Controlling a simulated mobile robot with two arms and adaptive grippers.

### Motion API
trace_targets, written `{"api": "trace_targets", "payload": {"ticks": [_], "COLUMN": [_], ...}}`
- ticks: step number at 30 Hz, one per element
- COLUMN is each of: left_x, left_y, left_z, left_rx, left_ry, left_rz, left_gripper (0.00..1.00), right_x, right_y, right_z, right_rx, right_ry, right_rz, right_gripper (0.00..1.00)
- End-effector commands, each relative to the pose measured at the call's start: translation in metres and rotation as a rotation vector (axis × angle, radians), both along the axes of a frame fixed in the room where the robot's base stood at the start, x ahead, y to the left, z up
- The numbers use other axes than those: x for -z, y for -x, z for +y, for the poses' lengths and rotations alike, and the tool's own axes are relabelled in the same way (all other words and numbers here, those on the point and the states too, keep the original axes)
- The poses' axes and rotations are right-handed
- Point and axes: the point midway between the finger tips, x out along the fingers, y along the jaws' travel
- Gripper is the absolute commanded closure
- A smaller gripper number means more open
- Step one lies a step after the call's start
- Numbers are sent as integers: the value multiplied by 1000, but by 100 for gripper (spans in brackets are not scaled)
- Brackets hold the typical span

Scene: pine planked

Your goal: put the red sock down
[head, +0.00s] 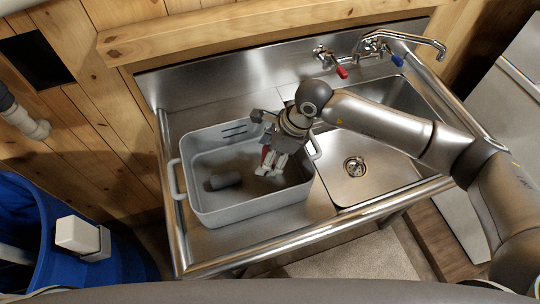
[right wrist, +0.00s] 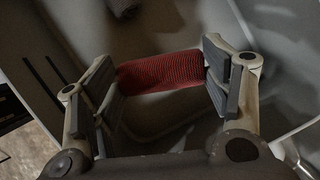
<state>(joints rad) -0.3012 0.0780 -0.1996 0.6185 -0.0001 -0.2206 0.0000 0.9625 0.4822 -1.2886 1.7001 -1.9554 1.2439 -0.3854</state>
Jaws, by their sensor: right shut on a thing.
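The red sock (right wrist: 160,72) is a ribbed roll between the pads of my right gripper (right wrist: 163,82) in the right wrist view. The gripper is shut on it, with a pad at each end. In the head view my right gripper (head: 272,168) reaches down over the right part of a grey basin (head: 246,218). Only a small red patch of the sock (head: 265,154) shows there beside the fingers. I cannot tell whether the sock touches the basin floor. My left gripper is not in view.
A grey roll (head: 225,180) lies in the basin, left of my gripper. The basin stands on the steel sink unit's left counter (head: 322,205). The sink bowl (head: 365,185) with its drain is to the right, taps (head: 365,55) behind. A blue bin (head: 60,265) stands lower left.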

Motion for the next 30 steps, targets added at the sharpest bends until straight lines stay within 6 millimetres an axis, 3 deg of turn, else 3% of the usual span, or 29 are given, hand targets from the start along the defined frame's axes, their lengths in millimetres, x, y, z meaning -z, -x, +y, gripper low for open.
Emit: {"api": "trace_targets", "payload": {"ticks": [10,23,24,28,30], "left_x": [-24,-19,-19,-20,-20], "left_y": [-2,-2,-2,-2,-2], "left_z": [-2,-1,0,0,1], "left_rx": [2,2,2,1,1], "left_ry": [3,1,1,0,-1], "left_rz": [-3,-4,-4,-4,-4], "left_gripper": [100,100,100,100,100], "right_x": [32,42,41,41,41], "right_y": [-6,-7,-7,-6,-6], "right_z": [-2,-3,-3,-3,-3], "right_rx": [3,1,1,1,1], "right_ry": [1,1,1,1,1], "right_rz": [3,0,0,0,0], "right_gripper": [52,52,27,10,8]}}
